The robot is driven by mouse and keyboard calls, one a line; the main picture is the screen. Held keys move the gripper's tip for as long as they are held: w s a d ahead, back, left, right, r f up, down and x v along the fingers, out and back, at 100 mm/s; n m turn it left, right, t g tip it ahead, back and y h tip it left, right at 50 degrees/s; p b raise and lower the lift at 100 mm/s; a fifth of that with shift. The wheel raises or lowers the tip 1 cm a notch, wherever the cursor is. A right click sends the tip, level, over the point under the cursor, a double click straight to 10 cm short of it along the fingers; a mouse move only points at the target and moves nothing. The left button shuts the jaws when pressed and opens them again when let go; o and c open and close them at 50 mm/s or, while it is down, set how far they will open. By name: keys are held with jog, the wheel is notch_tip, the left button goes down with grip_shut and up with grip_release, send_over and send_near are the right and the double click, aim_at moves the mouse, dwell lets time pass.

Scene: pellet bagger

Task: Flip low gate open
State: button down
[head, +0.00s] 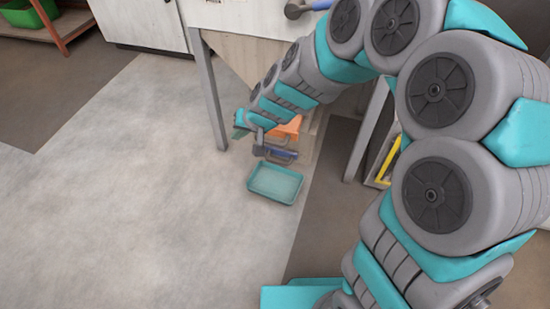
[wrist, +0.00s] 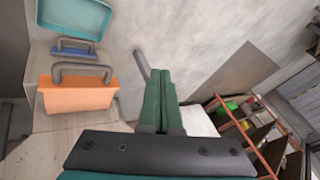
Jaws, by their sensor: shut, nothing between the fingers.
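Under the hopper (head: 240,55) is an orange gate (head: 288,128) with a grey bar handle, also in the wrist view (wrist: 80,96). Below it is a smaller blue part with a grey handle, which looks like the low gate (head: 281,155); it also shows in the wrist view (wrist: 76,52). My gripper (head: 241,130) is to the left of both gates in the head view, apart from the handles. In the wrist view its green fingers (wrist: 164,72) are together and empty, pointing past the gates. I cannot tell how far either gate is open.
A teal tray (head: 275,184) lies on the floor below the gates, also in the wrist view (wrist: 100,18). The hopper's grey leg (head: 209,95) stands left of my gripper. A crate with a yellow item (head: 389,160) is at right. Floor at left is clear.

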jog(key=w+a+f+m+t+h, duration=0.1)
jog(key=w+f, duration=0.3)
jog(key=f, duration=0.2)
jog(key=w+a+f+m+t+h, duration=0.1)
jog(key=w+f+m+t, duration=0.1)
jog(key=w+f, duration=0.4)
jog(key=w+d+f+h, duration=0.1)
jog(key=d+f+h, duration=0.2)
jog(key=d+f, duration=0.2)
jog(key=w+d+f+m+t+h+b, duration=0.1)
jog(key=d+f+h, duration=0.2)
jog(key=f, duration=0.6)
jog(key=shift+d+f+b, duration=0.25)
jog(key=shift+d+b, duration=0.05)
jog(key=shift+d, duration=0.65)
jog(key=x, duration=1)
jog(key=shift+b, duration=0.3)
